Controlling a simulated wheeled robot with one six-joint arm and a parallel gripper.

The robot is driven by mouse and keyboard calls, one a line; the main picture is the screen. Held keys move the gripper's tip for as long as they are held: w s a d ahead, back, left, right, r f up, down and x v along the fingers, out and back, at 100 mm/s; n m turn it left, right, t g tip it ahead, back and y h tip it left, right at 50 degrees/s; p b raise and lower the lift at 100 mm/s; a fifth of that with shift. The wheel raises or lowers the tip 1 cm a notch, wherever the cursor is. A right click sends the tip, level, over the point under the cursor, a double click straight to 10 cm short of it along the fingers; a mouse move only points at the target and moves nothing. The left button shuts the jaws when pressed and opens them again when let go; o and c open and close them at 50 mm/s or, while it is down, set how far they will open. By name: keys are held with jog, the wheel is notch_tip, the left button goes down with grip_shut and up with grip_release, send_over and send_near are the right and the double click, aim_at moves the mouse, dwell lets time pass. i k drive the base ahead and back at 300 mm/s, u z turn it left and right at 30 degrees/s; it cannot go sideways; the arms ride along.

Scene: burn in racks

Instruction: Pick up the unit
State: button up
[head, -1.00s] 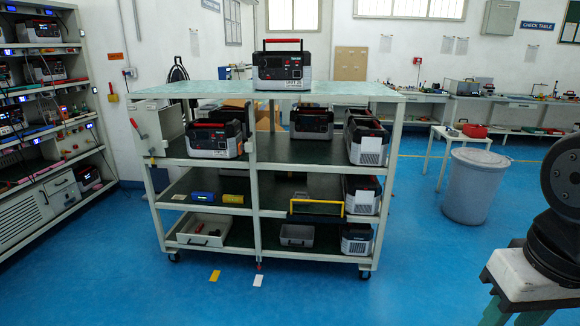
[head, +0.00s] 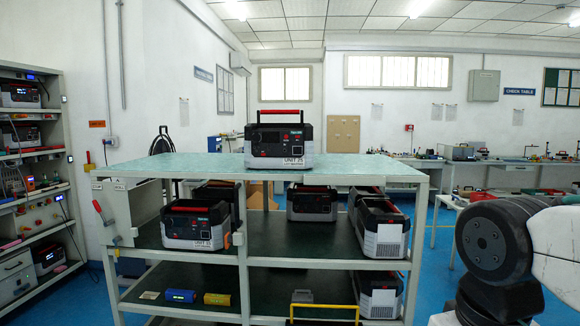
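A grey and black unit (head: 279,146) with a red top handle stands upright on the pale green top (head: 370,170) of the wheeled rack. A white label on its lower right front seems to read "UNIT 25". Similar units sit on the shelf below: one at the left (head: 196,224), one in the middle (head: 312,206) and one at the right (head: 378,232). Another (head: 379,297) is on a lower shelf at the right. My arm shows at the right edge, apart from the rack. My gripper is not in view.
A shelf rack (head: 62,180) with devices and wires stands at the left. A yellow block (head: 217,299), a blue block (head: 180,295) and a yellow-handled item (head: 325,306) lie on the rack's lower shelf. Benches (head: 500,170) line the back right. Space around the top unit is clear.

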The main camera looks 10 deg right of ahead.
aim_at(266, 147)
jog(key=u, duration=0.45)
jog(key=i, duration=0.65)
jog(key=u, duration=0.5)
jog(key=i, duration=0.95)
jog(key=z, duration=0.2)
